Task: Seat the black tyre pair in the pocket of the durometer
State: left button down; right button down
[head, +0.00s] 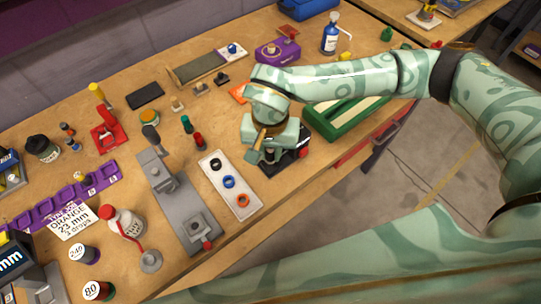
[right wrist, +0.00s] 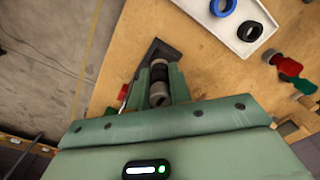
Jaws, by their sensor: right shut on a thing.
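The black tyre pair (head: 216,163) sits as a black ring at the far end of a white tray. It also shows in the right wrist view (right wrist: 249,31). My right gripper (head: 268,152) is away from it, to its right, low over a small black-based device (head: 287,163). In the right wrist view its fingers (right wrist: 158,85) are shut on a grey and dark cylindrical part (right wrist: 157,94) above that base. I cannot tell whether this device is the durometer; no pocket on it shows. My left gripper is not in view.
The white tray (head: 211,181) also holds a blue ring (head: 229,182) and an orange ring (head: 243,200). A long grey fixture (head: 184,206) with a lever lies left of it. A green tray (head: 350,113) stands at the right, near the table edge.

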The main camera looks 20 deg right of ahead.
aim_at(271, 157)
jog(key=shift+w+d+f, duration=0.1)
jog(key=shift+w+f, duration=0.15)
jog(key=shift+f, duration=0.1)
jog(key=shift+w+d+f+b, duration=0.15)
jog(key=shift+f+b, duration=0.1)
jog(key=shift+f, duration=0.65)
jog(key=shift+w+a+f+b, duration=0.1)
jog(key=shift+f+b, duration=0.1)
jog(key=shift+f, duration=0.65)
jog(key=shift+f, duration=0.1)
jog(key=c, duration=1.3)
grip_release()
notch_tip(271, 157, up, 12)
jog(key=shift+r+p, duration=0.15)
jog(key=shift+p, duration=0.9)
